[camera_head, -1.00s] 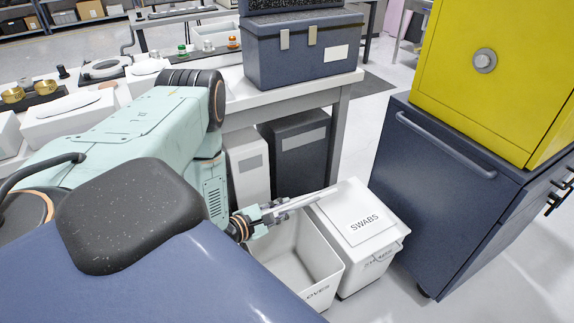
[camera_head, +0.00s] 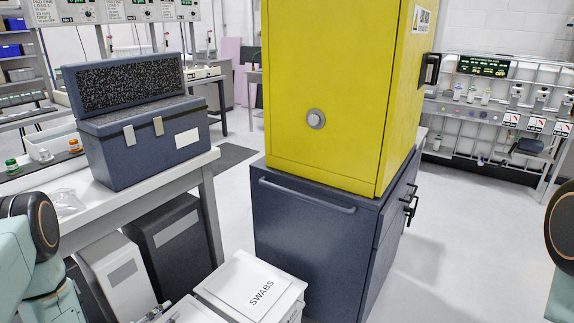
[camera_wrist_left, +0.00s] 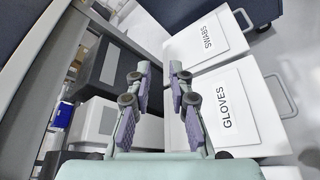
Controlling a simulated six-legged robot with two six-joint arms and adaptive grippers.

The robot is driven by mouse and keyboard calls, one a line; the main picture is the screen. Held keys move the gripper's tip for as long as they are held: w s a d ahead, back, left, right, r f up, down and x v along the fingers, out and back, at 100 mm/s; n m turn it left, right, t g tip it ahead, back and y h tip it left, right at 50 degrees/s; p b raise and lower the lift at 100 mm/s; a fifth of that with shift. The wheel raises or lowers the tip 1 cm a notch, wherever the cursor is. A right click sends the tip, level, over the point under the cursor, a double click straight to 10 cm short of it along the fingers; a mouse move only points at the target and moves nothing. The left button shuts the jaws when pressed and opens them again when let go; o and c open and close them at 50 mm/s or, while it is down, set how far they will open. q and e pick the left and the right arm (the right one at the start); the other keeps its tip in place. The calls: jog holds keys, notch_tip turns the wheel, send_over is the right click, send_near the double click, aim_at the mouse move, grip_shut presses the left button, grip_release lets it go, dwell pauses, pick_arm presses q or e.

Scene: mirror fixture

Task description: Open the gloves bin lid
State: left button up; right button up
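The gloves bin shows in the left wrist view as a white lid (camera_wrist_left: 258,98) with a GLOVES label and a handle on its right edge. The lid lies across the bin next to the swabs bin (camera_wrist_left: 180,50); I cannot tell whether it is fully seated. In the head view only a small white part of it (camera_head: 192,314) shows at the bottom edge. My left gripper (camera_wrist_left: 160,72) has its fingers apart with nothing between them, left of the lid. It is mostly cut off at the bottom of the head view (camera_head: 156,312). My right gripper is out of view.
The swabs bin (camera_head: 250,285) stands beside a dark blue cabinet (camera_head: 310,235) topped by a yellow cabinet (camera_head: 335,75). A workbench (camera_head: 150,203) carrying an open blue case (camera_head: 145,150) is at left, with bins below (camera_head: 172,245). Floor at right is clear.

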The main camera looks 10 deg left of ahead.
pick_arm(q)
jog(key=s+d+f+m+g, duration=0.7)
jog(key=s+m, duration=0.3)
jog(key=m, duration=0.3)
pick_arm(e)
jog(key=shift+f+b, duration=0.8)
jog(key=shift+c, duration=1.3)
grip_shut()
pick_arm(q)
jog(key=s+d+r+m+g, duration=0.1)
jog(key=s+d+m+g, duration=0.2)
jog(key=s+d+m, duration=0.2)
jog(key=s+d+r+m+g+y, duration=0.1)
jog(key=s+d+m+g, duration=0.3)
jog(key=s+m, duration=0.4)
jog(key=s+d, duration=0.1)
jog(key=s, duration=0.2)
jog(key=shift+d+r+g, duration=0.25)
jog(key=shift+d+g, duration=0.05)
jog(key=shift+d, duration=0.05)
